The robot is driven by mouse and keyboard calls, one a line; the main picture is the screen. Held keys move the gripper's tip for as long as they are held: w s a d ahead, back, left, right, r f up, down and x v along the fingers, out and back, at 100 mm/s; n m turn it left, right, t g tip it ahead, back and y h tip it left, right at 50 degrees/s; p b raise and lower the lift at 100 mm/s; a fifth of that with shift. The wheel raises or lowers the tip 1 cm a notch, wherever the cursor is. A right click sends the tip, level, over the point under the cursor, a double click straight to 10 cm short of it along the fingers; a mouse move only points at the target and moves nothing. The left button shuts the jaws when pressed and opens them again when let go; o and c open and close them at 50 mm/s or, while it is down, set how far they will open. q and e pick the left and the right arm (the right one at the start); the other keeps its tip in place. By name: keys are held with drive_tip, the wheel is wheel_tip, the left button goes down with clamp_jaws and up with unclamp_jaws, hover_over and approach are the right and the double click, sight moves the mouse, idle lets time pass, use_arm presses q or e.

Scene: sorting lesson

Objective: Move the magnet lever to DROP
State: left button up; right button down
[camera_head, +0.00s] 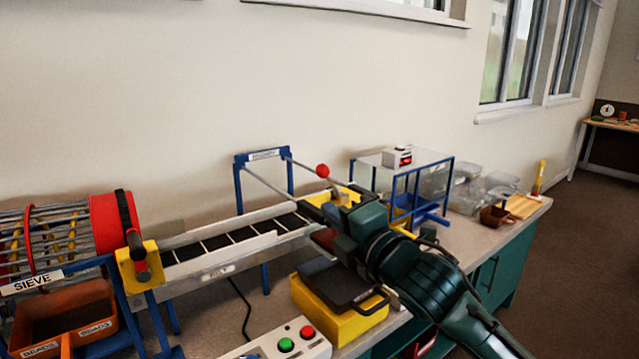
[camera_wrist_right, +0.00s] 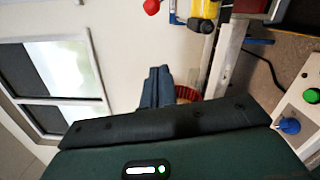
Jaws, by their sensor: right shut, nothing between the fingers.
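The magnet lever shows as a red ball knob (camera_head: 322,171) on a short rod above the far end of the conveyor. The knob also shows at the top edge of the wrist view (camera_wrist_right: 152,6). Its rod runs toward a yellow block (camera_wrist_right: 203,12). My right gripper (camera_head: 345,222) is in front of the lever, nearer the camera, and hides part of the mount. In the wrist view its dark fingers (camera_wrist_right: 158,80) are together and empty, apart from the knob. I cannot read a DROP mark. My left gripper is not in view.
The conveyor (camera_head: 205,270) runs from the red sieve drum (camera_head: 107,223) to the lever. A blue frame (camera_head: 238,185) stands behind it. A yellow box with a black top (camera_head: 345,318) and a button box (camera_head: 300,340) stand in front. Clear bins (camera_head: 470,195) stand at right.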

sight(330, 182)
drive_tip(key=shift+w+a+r, duration=0.2)
drive_tip(key=shift+w+a, duration=0.15)
drive_tip(key=shift+w, duration=1.5)
drive_tip(key=shift+w+a+r, duration=0.2)
drive_tip(key=shift+w+a, duration=0.2)
drive_tip(key=shift+w, duration=1.5)
drive_tip(key=shift+w+a+r, duration=0.2)
drive_tip(key=shift+w+a, duration=0.15)
drive_tip(key=shift+w, duration=1.5)
drive_tip(key=shift+p, duration=0.4)
